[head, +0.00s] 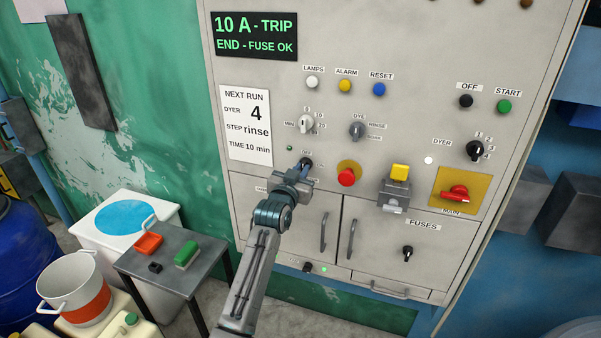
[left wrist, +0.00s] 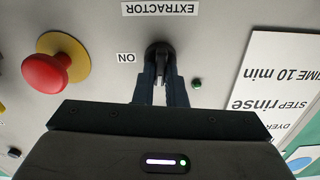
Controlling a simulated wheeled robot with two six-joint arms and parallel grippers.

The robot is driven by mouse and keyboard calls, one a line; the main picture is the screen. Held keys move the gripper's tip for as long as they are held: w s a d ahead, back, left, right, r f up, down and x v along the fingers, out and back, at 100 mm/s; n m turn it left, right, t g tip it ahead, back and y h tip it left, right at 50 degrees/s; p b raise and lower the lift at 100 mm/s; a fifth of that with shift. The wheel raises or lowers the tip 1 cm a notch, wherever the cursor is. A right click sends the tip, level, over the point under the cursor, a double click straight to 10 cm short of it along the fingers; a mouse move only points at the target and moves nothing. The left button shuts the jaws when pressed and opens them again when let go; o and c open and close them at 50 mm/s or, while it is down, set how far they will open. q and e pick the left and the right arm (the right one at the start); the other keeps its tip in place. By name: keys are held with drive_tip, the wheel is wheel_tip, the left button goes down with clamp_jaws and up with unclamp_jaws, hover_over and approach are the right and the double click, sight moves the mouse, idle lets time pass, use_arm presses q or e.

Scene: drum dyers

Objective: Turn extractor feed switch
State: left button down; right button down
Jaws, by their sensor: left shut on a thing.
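The extractor feed switch is a small black knob (head: 306,162) on the grey panel, right of the white run card and left of the red button. In the left wrist view, which is upside down, the black knob (left wrist: 160,50) sits by the EXTRACTOR label and an ON label. My left gripper (head: 301,172) is at the switch, its fingers (left wrist: 161,85) shut on the knob from both sides. The fingers partly cover the knob, so I cannot tell which way it points. My right gripper is not in view.
A red mushroom button (head: 346,177) on a yellow plate is just right of the switch. A small green lamp (head: 289,148) is at its upper left. A display (head: 254,36) reads "10 A - TRIP, END - FUSE OK". A small table (head: 170,262) stands at lower left.

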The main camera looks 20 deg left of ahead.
use_arm(q)
drive_tip(key=shift+d+f+m+b, duration=0.15)
drive_tip(key=shift+m+b, duration=0.95)
drive_tip(key=shift+m, duration=3.1)
drive_tip(key=shift+d+f+m+b, duration=0.15)
drive_tip(key=shift+m+b, duration=0.95)
drive_tip(key=shift+m, duration=3.1)
drive_tip(key=shift+a, duration=0.1)
drive_tip(key=c, duration=1.5)
unclamp_jaws()
